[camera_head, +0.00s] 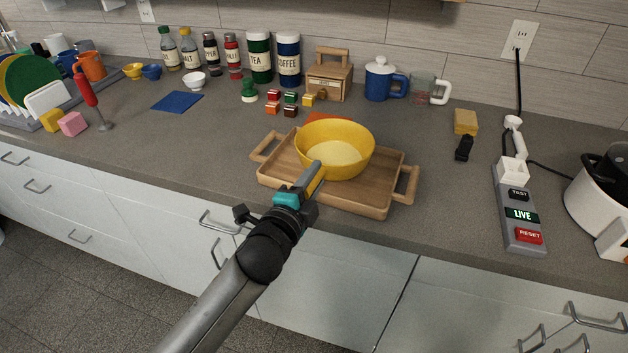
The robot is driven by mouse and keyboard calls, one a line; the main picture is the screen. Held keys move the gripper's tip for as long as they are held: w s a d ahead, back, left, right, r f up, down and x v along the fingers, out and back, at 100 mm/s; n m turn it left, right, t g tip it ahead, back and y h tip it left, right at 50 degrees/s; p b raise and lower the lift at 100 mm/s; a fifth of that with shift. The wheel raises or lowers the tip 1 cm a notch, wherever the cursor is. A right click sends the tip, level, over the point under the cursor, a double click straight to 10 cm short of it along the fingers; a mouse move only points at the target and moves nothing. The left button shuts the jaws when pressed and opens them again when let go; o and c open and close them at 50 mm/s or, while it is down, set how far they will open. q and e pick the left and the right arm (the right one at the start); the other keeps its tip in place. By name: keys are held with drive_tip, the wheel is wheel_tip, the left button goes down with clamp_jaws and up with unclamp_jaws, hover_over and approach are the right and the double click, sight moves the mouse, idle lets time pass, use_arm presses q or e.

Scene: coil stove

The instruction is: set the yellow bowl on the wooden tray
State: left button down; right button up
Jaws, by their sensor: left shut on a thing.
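The yellow bowl (336,149) is upright at the wooden tray (376,197), over its middle and back part. I cannot tell whether its base touches the tray or is slightly above it. My left gripper (316,172) reaches in from the lower left and is shut on the bowl's near-left rim. The fingertips are partly hidden against the bowl. The tray lies flat on the grey counter, with a handle at its left and right ends. My right gripper is not in view.
Small coloured blocks (290,98) and a wooden box (329,79) stand behind the tray. A blue mug with a lid (381,80) is at the back. A power strip (519,212) and a white cooker (597,205) are at right.

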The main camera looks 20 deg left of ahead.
use_arm(q)
drive_tip(key=shift+r, duration=0.2)
drive_tip(key=shift+f, duration=0.15)
drive_tip(key=c, duration=1)
unclamp_jaws()
drive_tip(key=shift+f, duration=0.2)
drive_tip(key=o, duration=0.4)
drive_tip(key=shift+o, duration=0.2)
drive_tip(key=shift+r, duration=0.1)
drive_tip(key=shift+r, duration=0.2)
drive_tip(key=s+a+r, duration=0.1)
drive_tip(key=s, duration=1.1)
drive_tip(key=shift+p, duration=0.4)
drive_tip(key=shift+a+r, duration=0.1)
drive_tip(key=shift+a, duration=0.05)
